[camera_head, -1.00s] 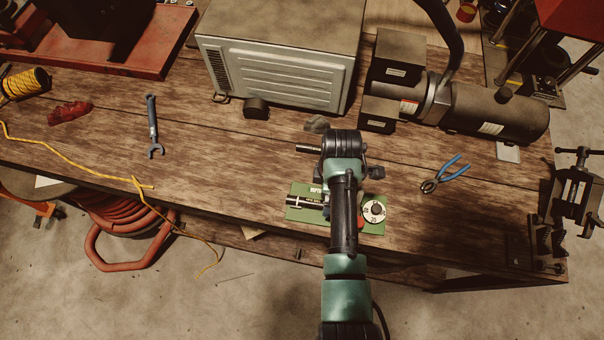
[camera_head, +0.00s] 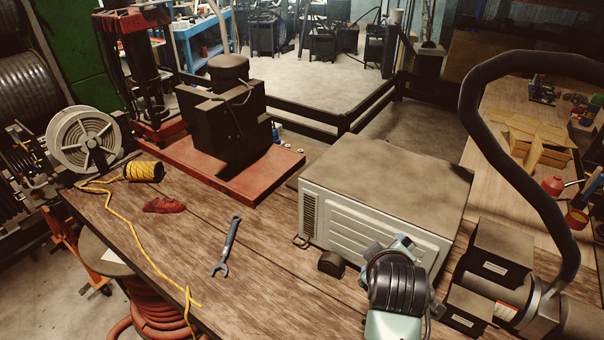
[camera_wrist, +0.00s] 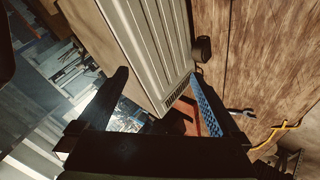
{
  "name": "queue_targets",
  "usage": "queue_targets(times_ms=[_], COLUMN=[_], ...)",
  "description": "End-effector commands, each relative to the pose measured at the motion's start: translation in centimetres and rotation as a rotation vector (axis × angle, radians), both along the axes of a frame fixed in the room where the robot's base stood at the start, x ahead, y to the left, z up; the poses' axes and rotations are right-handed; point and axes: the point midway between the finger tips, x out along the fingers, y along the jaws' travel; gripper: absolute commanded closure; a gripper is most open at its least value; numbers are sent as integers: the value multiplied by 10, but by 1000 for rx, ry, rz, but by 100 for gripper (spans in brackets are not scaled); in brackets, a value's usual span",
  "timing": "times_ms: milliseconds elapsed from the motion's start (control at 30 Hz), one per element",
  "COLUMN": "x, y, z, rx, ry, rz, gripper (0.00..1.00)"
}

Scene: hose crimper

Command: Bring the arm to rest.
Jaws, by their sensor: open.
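My gripper (camera_wrist: 158,74) is open in the wrist view, its two dark fingers spread apart with nothing between them. One finger shows a blue textured inner pad. In the head view my arm's wrist rises at the lower right, in front of the pale metal box (camera_head: 385,205), and its fingers are mostly hidden. The same box (camera_wrist: 155,40) fills the space beyond the fingers in the wrist view. I cannot tell the exact gap between gripper and box.
A blue wrench (camera_head: 226,248), a red rag (camera_head: 164,205) and a yellow cord spool (camera_head: 144,171) lie on the wooden bench (camera_head: 165,255). A black machine with a thick hose (camera_head: 520,150) stands right of my arm. The bench's middle left has free room.

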Motion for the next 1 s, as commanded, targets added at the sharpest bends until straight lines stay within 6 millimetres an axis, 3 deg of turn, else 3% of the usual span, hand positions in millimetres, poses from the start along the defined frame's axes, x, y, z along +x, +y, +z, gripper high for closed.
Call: queue_targets(times_ms=[33,100,233,367,500,600,733,833,1000], x=[16,28,28,-4,-63,-105,-143,-156,-158], y=[13,29,64,100,130,144,152,154,154], z=[27,77,171,259,334,368,392,400,402], rx=[17,65,194,368,576,703,811,846,855], ry=[-136,-322,-661,-981,-1272,-1419,-1528,-1562,-1567], rz=[-12,-35,-38,1,82,146,205,226,229], gripper=[0,0,0,0,0,0,0,0,0])
